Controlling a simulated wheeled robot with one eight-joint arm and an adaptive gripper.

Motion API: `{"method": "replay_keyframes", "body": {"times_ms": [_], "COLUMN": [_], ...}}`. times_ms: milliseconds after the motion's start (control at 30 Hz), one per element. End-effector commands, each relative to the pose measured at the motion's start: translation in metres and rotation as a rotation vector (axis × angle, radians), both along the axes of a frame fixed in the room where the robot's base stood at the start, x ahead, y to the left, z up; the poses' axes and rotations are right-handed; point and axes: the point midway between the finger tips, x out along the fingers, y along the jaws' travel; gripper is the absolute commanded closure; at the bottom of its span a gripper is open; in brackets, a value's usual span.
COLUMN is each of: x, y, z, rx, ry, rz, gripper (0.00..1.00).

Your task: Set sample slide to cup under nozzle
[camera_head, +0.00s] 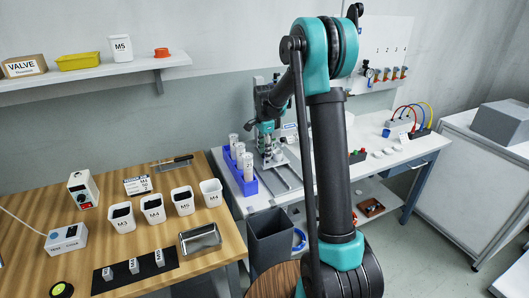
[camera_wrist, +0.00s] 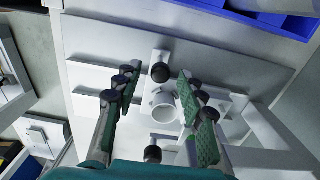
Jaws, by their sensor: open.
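My gripper (camera_wrist: 158,82) is open in the wrist view, with one green-padded finger on each side of a black round knob (camera_wrist: 160,72). The fingers look apart from the knob. The knob sits on a pale slide-like fixture (camera_wrist: 212,102), which I take for the sample slide. A white round cup (camera_wrist: 164,105) stands on it, also between the fingers in the picture. A second black knob (camera_wrist: 152,154) shows nearer my palm. In the head view my gripper (camera_head: 267,128) is at the gantry station (camera_head: 272,155) on the white bench. The nozzle is not clearly seen.
A blue rack (camera_head: 246,184) with several white cylinders stands left of the station; blue edges (camera_wrist: 265,18) show in the wrist view. A wooden table (camera_head: 215,260) with cups and devices is at left. A grey bin (camera_head: 270,240) stands in front of the bench.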

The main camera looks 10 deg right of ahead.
Motion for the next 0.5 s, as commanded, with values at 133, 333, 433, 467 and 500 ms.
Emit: {"method": "replay_keyframes", "body": {"times_ms": [133,333,433,467,500], "x": [0.000,0.000,0.000,0.000,0.000], "y": [0.000,0.000,0.000,0.000,0.000], "z": [0.018,0.059,0.078,0.084,0.090], "rx": [0.000,0.000,0.000,0.000,0.000], "ry": [0.000,0.000,0.000,0.000,0.000], "rz": [0.000,0.000,0.000,0.000,0.000], "gripper": [0.60,0.60,0.60,0.60,0.60]}}
